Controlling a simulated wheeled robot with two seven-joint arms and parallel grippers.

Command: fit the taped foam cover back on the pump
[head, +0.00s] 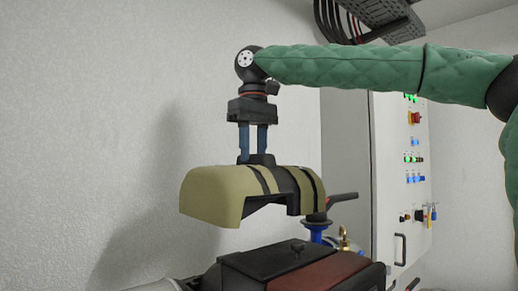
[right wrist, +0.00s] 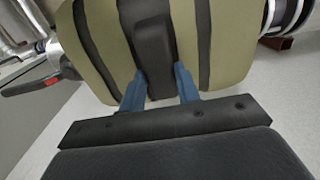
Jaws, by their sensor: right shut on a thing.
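The taped foam cover (head: 215,193) is an olive half-shell with black tape bands and a black handle block on top. It hangs level in the air in the head view, and its top fills the upper right wrist view (right wrist: 227,45). My right gripper (head: 253,158) points straight down from above, its blue fingers shut on the black handle. The fingers also show on both sides of the handle in the right wrist view (right wrist: 160,92). The pump (head: 305,262) is probably the dark body with a reddish panel below the cover, with a visible gap between. My left gripper is not in view.
A white control cabinet (head: 388,160) with lit buttons stands behind on the right. A blue valve with a black lever (head: 341,198) and a brass fitting (head: 344,239) rise close to the cover's right end. Cables and a tray (head: 384,14) hang above. The left side is bare wall.

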